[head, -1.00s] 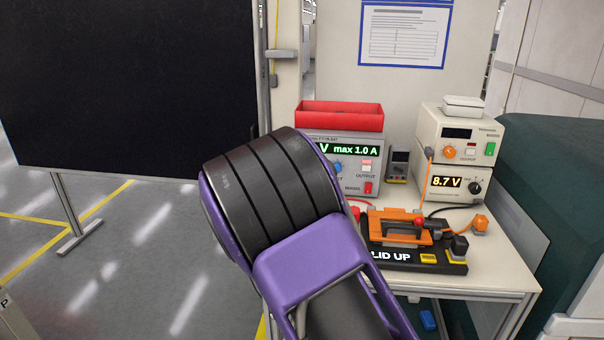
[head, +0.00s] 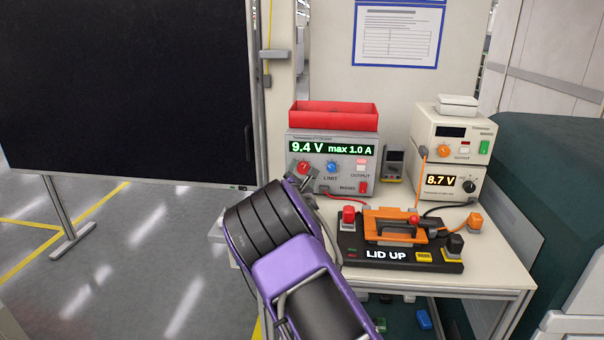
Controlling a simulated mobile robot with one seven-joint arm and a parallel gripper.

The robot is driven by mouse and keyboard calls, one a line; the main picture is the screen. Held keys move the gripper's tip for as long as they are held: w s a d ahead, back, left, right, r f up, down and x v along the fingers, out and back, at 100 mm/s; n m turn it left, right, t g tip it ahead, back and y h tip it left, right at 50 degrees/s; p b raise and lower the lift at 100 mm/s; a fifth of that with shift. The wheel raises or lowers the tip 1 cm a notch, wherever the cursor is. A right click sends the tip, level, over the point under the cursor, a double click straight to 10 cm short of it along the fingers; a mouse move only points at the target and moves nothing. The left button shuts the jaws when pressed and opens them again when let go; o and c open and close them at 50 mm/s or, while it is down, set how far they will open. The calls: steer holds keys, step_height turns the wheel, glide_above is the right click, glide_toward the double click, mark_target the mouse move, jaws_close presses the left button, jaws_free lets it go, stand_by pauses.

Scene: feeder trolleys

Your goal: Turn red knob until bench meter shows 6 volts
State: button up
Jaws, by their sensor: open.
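The red knob (head: 304,167) is on the front of the grey power supply (head: 352,185), left of a blue LIMIT knob (head: 332,167). The supply's display reads 9.4 V max 1.0 A. The bench meter (head: 443,181), the lower unit of the right stack, shows 8.7 V. My gripper (head: 307,184) is open, just below and in front of the red knob. My purple and black arm hides much of the gripper and the supply's lower left corner. I cannot tell whether the fingers touch the knob.
A black fixture (head: 350,255) with an orange clamp and a lit LID UP sign stands at the bench front, with cables around it. A red bin (head: 334,115) sits on the supply. A black board (head: 125,90) stands left; a dark green cabinet (head: 560,200) stands right.

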jaws_close()
stand_by(0.4)
steer(key=shift+n, duration=0.3)
steer(key=n+p, duration=0.1)
steer(key=n, duration=0.3)
steer(key=shift+n, duration=0.3)
steer(key=n+p, duration=0.1)
steer(key=n, duration=0.3)
steer(key=shift+p, duration=0.35)
steer(key=shift+n, duration=0.3)
jaws_free()
